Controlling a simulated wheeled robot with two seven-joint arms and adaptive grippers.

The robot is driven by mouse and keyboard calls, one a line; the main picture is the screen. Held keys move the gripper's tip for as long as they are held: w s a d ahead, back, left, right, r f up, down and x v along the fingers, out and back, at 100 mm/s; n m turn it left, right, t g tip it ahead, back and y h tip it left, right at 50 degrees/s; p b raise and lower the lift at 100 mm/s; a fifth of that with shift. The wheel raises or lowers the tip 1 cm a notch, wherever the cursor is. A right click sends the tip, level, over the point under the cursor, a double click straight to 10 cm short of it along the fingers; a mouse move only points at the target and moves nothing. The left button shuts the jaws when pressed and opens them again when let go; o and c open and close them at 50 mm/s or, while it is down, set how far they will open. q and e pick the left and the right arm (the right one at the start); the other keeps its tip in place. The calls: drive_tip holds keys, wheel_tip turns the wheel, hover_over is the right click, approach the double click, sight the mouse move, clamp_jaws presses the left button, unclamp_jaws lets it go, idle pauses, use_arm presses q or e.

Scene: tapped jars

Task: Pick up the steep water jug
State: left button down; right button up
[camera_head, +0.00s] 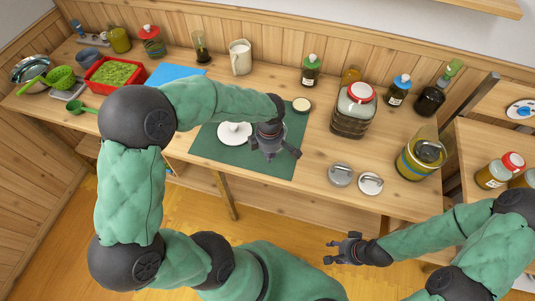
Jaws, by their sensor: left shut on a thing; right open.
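A pale jug (240,58) with a handle on its left side stands upright at the back of the table; I take it for the steep water jug. My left gripper (273,152) is over the green mat (210,148), in front of the jug and well apart from it. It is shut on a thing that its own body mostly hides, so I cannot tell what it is. A white knobbed lid or dish (234,133) lies on the mat just left of this gripper. My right gripper (343,249) is open and empty, in front of the table.
A big red-lidded jar (354,110) stands right of the mat. Two metal lids (340,175) (370,183) lie near the front edge. Dark bottles (311,70) (399,91) line the back. A red tray of greens (114,73) and a blue sheet (176,75) are left.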

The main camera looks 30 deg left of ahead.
use_arm(q)
drive_tip(key=s+d+r+p, duration=0.2)
drive_tip(key=s+d+r, duration=0.3)
drive_tip(key=d+r, duration=0.3)
drive_tip(key=shift+d+r+p, duration=0.35)
drive_tip(key=shift+d+p, duration=0.05)
drive_tip(key=shift+d, duration=1.5)
